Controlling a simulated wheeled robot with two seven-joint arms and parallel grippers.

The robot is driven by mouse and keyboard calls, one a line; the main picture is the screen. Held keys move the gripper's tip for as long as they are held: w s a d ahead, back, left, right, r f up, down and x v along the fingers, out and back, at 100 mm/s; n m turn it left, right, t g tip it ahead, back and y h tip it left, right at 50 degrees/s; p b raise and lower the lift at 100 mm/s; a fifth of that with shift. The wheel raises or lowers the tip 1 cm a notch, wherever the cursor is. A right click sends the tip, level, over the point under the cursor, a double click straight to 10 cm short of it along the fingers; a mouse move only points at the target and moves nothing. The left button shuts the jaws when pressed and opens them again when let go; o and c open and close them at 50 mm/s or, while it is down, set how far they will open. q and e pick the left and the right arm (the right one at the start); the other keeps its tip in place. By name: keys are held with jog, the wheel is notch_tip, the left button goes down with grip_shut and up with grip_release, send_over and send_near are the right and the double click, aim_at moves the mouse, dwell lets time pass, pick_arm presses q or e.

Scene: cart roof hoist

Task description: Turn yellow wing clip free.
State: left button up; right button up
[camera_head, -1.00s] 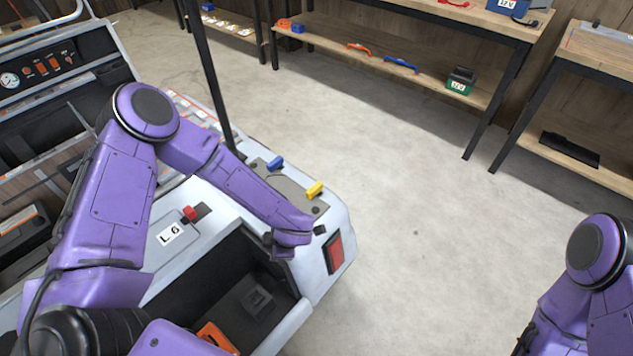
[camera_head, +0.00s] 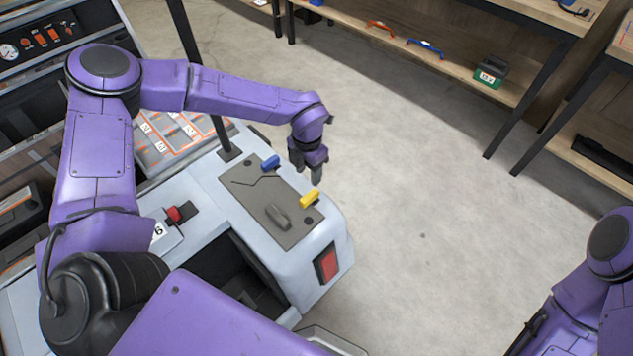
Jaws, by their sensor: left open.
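The yellow wing clip (camera_head: 310,198) sits on a grey plate (camera_head: 246,203) on top of the cart's rear corner. A blue wing clip (camera_head: 270,163) sits on the same plate, farther back. My left gripper (camera_head: 309,176) hangs pointing down just behind the yellow clip in the picture, above the plate's right edge. It is open and seems apart from both clips. My right arm shows at the lower right, but its gripper is out of view.
The plate carries a dark grey handle (camera_head: 277,216). A red switch (camera_head: 174,214) and a red tail light (camera_head: 327,263) are on the white cart body (camera_head: 213,235). A black post (camera_head: 205,90) rises behind the plate. Shelves (camera_head: 470,75) stand beyond clear floor.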

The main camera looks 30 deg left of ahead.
aim_at(311, 194)
pick_arm(q)
jog(key=f, duration=0.8)
jog(key=shift+d+f+p, duration=0.25)
jog(key=shift+d+p, duration=0.05)
jog(key=shift+d, duration=0.05)
jog(key=shift+s+a+f, duration=0.1)
jog(key=shift+s+f, duration=0.05)
jog(key=shift+f, duration=0.4)
grip_shut()
